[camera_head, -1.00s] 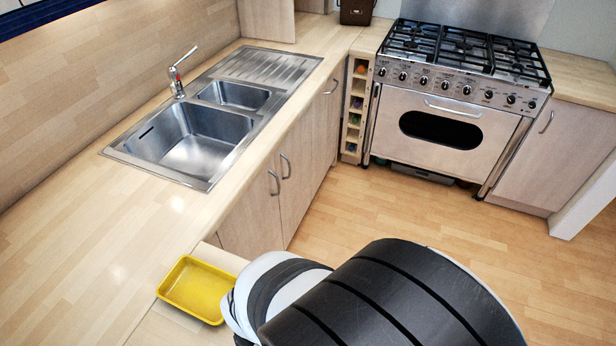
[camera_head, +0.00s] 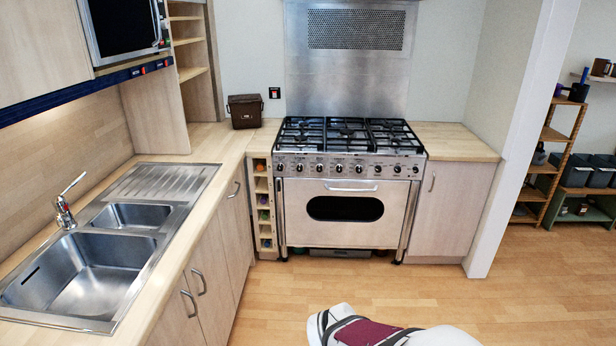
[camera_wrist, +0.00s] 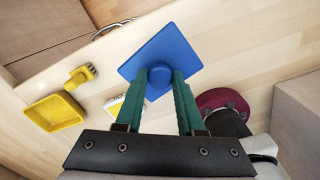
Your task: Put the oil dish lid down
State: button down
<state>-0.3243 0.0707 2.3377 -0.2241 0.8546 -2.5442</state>
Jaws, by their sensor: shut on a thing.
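A blue square lid (camera_wrist: 178,40) with a round knob shows in the wrist view. My gripper (camera_wrist: 160,76) has its two green fingers shut on the knob, one on each side. The lid is at the fingertips, over a pale wood surface; I cannot tell how high above it. A yellow tray (camera_wrist: 50,112) lies on the surface to the left of the gripper. The head view shows neither the lid nor the gripper, only part of my arm at the bottom edge.
A yellow tool-like object (camera_wrist: 80,76) and a small white-and-yellow item (camera_wrist: 116,104) lie between tray and fingers. In the head view, the sink (camera_head: 95,270) is at left and the range cooker (camera_head: 345,205) at the back. The floor (camera_head: 250,315) before the cooker is clear.

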jog(key=shift+w+d+f+n, duration=0.25)
jog(key=shift+w+d+f, duration=0.15)
jog(key=shift+d, duration=0.15)
jog(key=shift+w+d+f+n, duration=0.3)
jog(key=shift+w+d, duration=0.1)
jog(key=shift+d, duration=0.1)
jog(key=a+f, duration=0.2)
jog(key=a, duration=0.1)
jog(key=a+f, duration=0.2)
jog(key=a, duration=0.2)
jog(key=a+f, duration=0.2)
jog(key=a, duration=0.1)
jog(key=shift+s+a+f, duration=0.15)
jog(key=shift+a, duration=0.05)
jog(key=f, duration=0.4)
jog(key=shift+a+f, duration=0.1)
jog(key=shift+a, duration=0.1)
jog(key=shift+f, duration=0.1)
jog(key=c, duration=0.5)
grip_release()
